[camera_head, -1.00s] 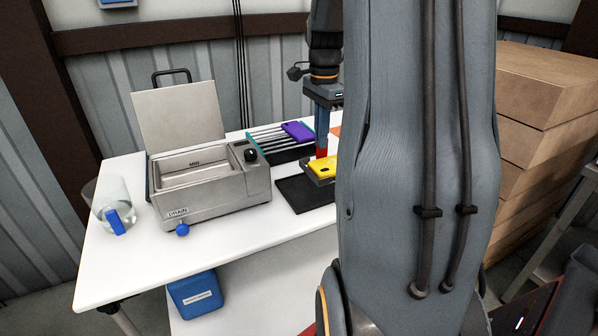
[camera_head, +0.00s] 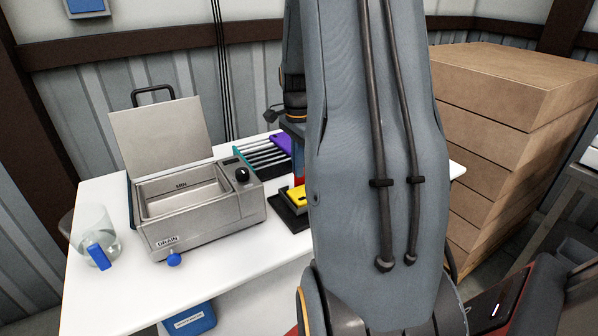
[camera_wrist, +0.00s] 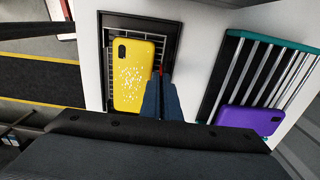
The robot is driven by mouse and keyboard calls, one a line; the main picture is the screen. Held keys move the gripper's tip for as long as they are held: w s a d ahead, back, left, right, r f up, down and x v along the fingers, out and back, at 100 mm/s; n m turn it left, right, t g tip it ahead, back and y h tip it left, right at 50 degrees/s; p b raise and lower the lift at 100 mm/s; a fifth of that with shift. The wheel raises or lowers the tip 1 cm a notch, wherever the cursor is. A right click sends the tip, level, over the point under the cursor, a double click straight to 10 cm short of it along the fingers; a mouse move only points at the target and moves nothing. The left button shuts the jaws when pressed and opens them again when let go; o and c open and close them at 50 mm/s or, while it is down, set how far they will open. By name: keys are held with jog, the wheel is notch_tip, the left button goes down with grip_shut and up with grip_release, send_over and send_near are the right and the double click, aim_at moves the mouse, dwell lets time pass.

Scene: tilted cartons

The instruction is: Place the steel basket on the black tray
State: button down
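The steel basket (camera_wrist: 108,60) shows as wire mesh around a yellow phone case (camera_wrist: 132,77) in the wrist view. It lies within the outline of the black tray (camera_wrist: 172,28); whether it rests on the tray or hangs just above, I cannot tell. My gripper (camera_wrist: 161,80) is at the basket's right side, its fingers close together on a red grip. In the head view, the yellow case (camera_head: 298,196) and the black tray (camera_head: 285,216) show partly. My arm hides their right side and most of the gripper there.
A steel bath (camera_head: 195,215) with its lid up stands left of the tray. A rack (camera_head: 262,152) with a purple case (camera_head: 281,144) is behind the tray. A glass beaker (camera_head: 92,232) is at the table's left end. Stacked cartons (camera_head: 510,120) stand at the right.

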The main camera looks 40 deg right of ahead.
jog(key=shift+f, duration=1.1)
jog(key=shift+f, duration=0.15)
jog(key=c, duration=2)
grip_release()
notch_tip(320, 180, up, 12)
jog(key=shift+r+b, duration=0.2)
jog(key=shift+b, duration=1)
